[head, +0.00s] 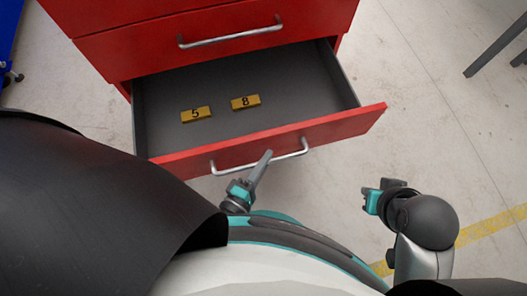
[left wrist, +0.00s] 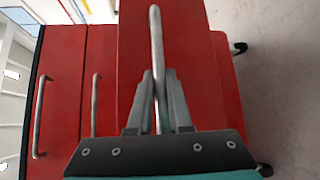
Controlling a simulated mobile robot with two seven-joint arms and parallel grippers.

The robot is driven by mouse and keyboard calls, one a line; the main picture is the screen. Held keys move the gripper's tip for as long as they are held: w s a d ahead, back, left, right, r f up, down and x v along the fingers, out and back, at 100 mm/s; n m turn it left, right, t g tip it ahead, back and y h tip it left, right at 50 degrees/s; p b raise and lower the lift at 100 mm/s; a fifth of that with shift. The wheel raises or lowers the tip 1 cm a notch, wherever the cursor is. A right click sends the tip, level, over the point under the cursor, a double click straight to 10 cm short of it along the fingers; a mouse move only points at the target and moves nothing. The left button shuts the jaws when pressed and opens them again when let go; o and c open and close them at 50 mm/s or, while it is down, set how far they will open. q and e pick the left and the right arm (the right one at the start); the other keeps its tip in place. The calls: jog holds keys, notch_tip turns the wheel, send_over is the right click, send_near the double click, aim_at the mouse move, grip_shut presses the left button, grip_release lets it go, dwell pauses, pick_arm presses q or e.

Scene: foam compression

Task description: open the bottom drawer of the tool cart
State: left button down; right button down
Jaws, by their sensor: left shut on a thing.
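The red tool cart (head: 120,50) stands at the top left of the head view. Its bottom drawer (head: 340,125) is pulled well out, showing a grey interior. Two yellow blocks lie inside, one marked 5 (head: 196,115) and one marked 8 (head: 245,102). My left gripper (head: 264,160) is shut on the silver handle (head: 290,155) of this drawer. The left wrist view shows the fingers (left wrist: 160,95) on both sides of the handle bar (left wrist: 155,40). My right gripper (head: 375,192) is off to the right, away from the cart; its finger gap is unclear.
A closed drawer with a silver handle (head: 230,36) is above the open one. A blue object (head: 8,35) is at the upper left edge. Dark legs (head: 495,50) show at the upper right. The pale floor (head: 430,130) right of the drawer is clear, with a yellow line (head: 490,226).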

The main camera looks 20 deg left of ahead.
pick_arm(q)
jog(key=shift+s+d, duration=0.2)
jog(key=shift+s, duration=0.3)
pick_arm(e)
jog(key=shift+s+d+f, duration=0.1)
jog(key=shift+s, duration=0.1)
pick_arm(q)
jog(key=c, duration=0.8)
grip_release()
jog(key=shift+c, duration=0.2)
